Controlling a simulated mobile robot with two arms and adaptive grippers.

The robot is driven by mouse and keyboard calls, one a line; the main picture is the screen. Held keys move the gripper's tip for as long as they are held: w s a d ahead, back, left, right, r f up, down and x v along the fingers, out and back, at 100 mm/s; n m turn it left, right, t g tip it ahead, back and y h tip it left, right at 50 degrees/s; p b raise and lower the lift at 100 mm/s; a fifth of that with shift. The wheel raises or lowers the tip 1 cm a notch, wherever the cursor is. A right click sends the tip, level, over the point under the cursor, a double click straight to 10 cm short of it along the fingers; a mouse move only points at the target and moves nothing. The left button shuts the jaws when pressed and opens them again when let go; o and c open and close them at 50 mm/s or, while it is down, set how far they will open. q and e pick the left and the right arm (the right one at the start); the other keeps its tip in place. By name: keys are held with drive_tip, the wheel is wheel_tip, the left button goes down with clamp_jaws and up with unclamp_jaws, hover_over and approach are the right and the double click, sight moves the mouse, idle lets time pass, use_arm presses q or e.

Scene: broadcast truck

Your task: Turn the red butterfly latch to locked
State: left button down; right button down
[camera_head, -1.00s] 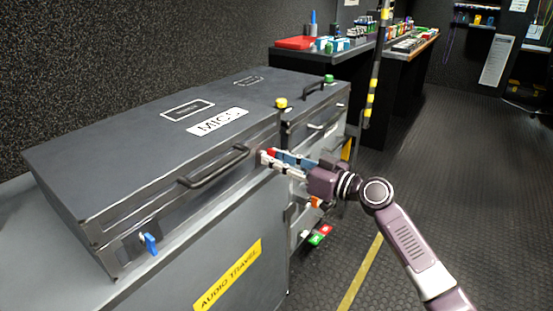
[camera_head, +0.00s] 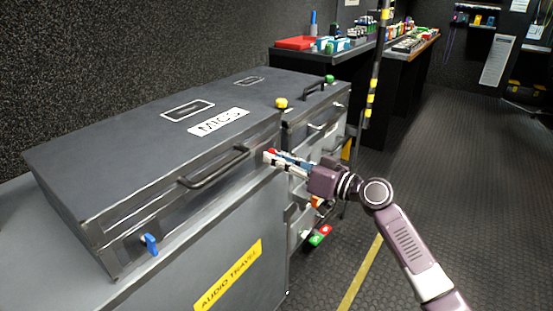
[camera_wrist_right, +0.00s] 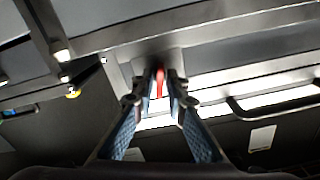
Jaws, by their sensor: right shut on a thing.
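The red butterfly latch (camera_head: 272,151) is on the front face of the dark case marked MICS, right of its handle. Only a little red shows there, as the fingers cover most of it. My right gripper (camera_head: 268,157) reaches in from the right and is shut on the latch. In the right wrist view the red latch (camera_wrist_right: 159,82) stands as a narrow upright wing between the two fingertips (camera_wrist_right: 161,90). A blue latch (camera_head: 151,245) sits at the left end of the same case front. My left gripper is not in view.
The case handle (camera_head: 215,167) sticks out left of the gripper. A second case with a yellow knob (camera_head: 281,103) adjoins on the right. A striped pole (camera_head: 373,84) stands behind the arm. The floor (camera_head: 460,200) at right is open.

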use_arm(q)
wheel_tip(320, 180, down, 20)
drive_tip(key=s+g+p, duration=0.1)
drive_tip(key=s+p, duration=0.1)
drive_tip(key=p, duration=0.4)
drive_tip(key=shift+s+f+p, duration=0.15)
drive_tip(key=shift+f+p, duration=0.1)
drive_tip(key=shift+p, duration=0.1)
use_arm(e)
drive_tip(key=shift+f+m, duration=0.1)
drive_tip(key=shift+m, duration=7.3)
drive_tip(key=c, duration=2.1)
unclamp_jaws()
drive_tip(key=v, duration=1.2)
